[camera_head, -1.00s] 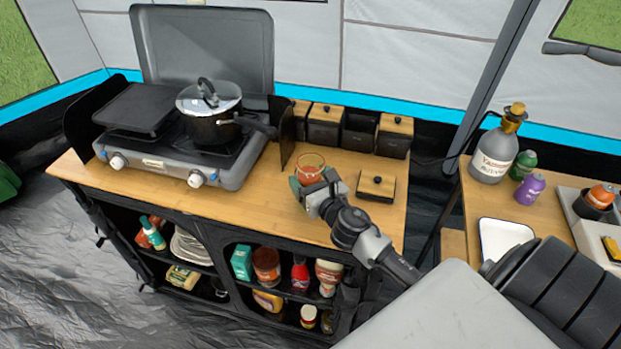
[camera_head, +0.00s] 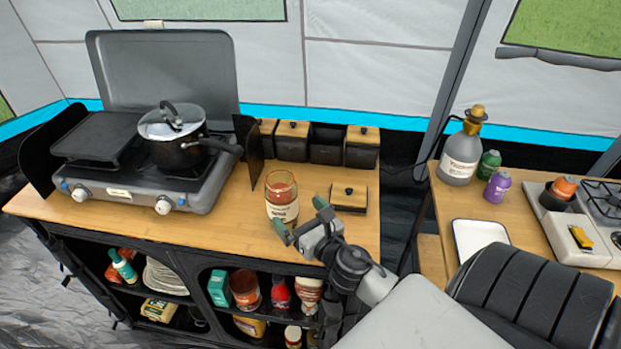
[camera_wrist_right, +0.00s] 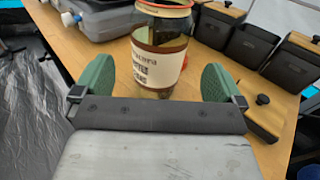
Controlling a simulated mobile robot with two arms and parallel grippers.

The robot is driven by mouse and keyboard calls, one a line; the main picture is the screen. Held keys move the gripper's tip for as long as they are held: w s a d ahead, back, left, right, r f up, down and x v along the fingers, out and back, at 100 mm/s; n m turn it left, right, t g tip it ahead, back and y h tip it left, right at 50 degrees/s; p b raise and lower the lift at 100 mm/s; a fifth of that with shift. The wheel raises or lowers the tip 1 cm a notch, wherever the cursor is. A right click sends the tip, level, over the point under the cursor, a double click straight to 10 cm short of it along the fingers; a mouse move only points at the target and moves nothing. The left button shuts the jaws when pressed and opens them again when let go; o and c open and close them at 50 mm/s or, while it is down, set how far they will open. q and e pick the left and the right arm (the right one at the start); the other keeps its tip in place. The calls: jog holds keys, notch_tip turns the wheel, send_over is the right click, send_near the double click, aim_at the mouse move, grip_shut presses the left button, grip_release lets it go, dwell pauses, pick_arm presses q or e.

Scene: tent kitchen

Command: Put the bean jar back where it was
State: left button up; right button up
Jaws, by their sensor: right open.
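The bean jar (camera_head: 282,198) is a glass jar with a pale label and a reddish rim. It stands upright on the wooden counter (camera_head: 225,222), right of the stove. My right gripper (camera_head: 300,215) is open just in front of the jar, at its lower right. In the right wrist view the jar (camera_wrist_right: 160,55) stands beyond and between the two green fingertips (camera_wrist_right: 160,82), apart from both. My left gripper is not in view.
A two-burner stove (camera_head: 150,190) with a lidded pot (camera_head: 178,150) stands left of the jar. Black canisters (camera_head: 292,142) line the back, one without its wooden lid; a wooden lid (camera_head: 348,196) lies right of the jar. Shelves below hold jars and bottles.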

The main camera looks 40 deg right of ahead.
jog(key=shift+s+a+b, duration=0.2)
jog(key=shift+s+b, duration=0.2)
jog(key=shift+s, duration=1.8)
